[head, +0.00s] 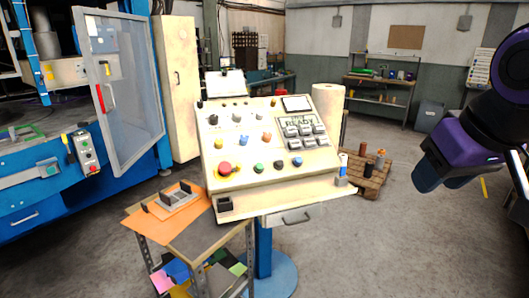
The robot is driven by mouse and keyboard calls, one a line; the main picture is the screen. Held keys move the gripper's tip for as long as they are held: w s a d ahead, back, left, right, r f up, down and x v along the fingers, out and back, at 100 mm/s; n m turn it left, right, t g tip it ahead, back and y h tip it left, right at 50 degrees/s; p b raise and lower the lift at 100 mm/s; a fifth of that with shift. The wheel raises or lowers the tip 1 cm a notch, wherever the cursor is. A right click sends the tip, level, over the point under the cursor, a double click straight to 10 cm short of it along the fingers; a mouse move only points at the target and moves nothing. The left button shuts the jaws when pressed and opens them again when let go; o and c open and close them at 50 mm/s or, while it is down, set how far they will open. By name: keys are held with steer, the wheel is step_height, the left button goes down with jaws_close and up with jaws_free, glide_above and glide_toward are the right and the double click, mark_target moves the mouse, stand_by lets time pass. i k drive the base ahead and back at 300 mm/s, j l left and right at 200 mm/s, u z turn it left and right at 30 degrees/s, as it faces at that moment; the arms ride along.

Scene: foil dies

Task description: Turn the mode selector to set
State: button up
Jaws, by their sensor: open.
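A cream control console (230,188) stands on a blue pedestal in the middle of the head view. Its sloping face carries several knobs and buttons. A black knob (213,118) and a grey knob (237,118) sit in the upper row. A yellow knob (219,143), a blue knob (246,140) and an orange knob (267,138) sit below. The labels are too small to read, so I cannot tell which is the mode selector or where it points. My gripper (440,181) is open and empty in the air at right, well apart from the console.
A red mushroom button (225,168) and green, black and blue buttons line the panel's lower row. A small cart (178,232) stands front left; a wooden pallet (368,182) is behind right. Floor at front right is clear.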

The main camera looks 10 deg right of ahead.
mark_target(213, 117)
steer(key=i+j+u, duration=0.15)
steer(key=i, duration=0.25)
steer(key=i+j+u, duration=0.15)
steer(key=i+j, duration=0.2)
